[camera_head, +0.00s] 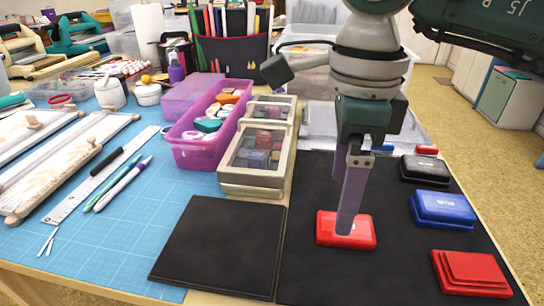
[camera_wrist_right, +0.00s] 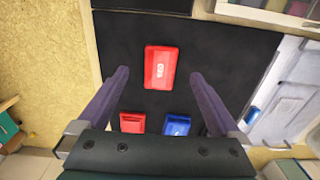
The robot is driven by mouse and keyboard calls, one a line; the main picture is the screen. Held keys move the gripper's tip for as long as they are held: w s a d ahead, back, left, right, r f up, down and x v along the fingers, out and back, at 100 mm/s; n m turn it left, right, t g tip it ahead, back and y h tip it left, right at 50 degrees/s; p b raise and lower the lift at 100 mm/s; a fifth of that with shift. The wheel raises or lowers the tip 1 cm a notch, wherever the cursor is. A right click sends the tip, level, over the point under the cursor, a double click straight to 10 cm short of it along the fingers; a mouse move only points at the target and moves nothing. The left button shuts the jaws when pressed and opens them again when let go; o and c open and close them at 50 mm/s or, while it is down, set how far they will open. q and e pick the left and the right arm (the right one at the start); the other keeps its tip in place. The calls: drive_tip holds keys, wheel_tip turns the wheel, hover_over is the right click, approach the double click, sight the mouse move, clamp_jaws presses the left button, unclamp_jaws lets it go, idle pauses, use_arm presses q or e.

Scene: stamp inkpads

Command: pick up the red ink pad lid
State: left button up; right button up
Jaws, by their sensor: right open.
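The red ink pad lid (camera_head: 362,231) lies flat on the black mat (camera_head: 310,276), with a pale label on top. In the right wrist view the lid (camera_wrist_right: 160,67) is upper centre, between the fingertips as seen from there. My right gripper (camera_head: 342,207) is open and points down over it. In the head view its near finger covers the middle of the lid; I cannot tell how much height is left between them. The wrist view shows both fingers (camera_wrist_right: 157,74) apart with nothing held. My left gripper is not in view.
A stepped red ink pad (camera_head: 470,274) lies to the right, near the mat's edge. Behind it are a blue ink pad (camera_head: 443,209) and a black one (camera_head: 425,170). A dark square board (camera_head: 220,246) and clear-lidded boxes (camera_head: 255,178) stand to the left.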

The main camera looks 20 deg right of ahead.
sight(332, 225)
wheel_tip(332, 225, down, 6)
drive_tip(key=shift+w+a+r+b, duration=0.1)
drive_tip(key=shift+w+r+b, duration=0.1)
drive_tip(key=shift+b, duration=0.25)
drive_tip(key=shift+c, duration=0.2)
drive_tip(key=c, duration=1.4)
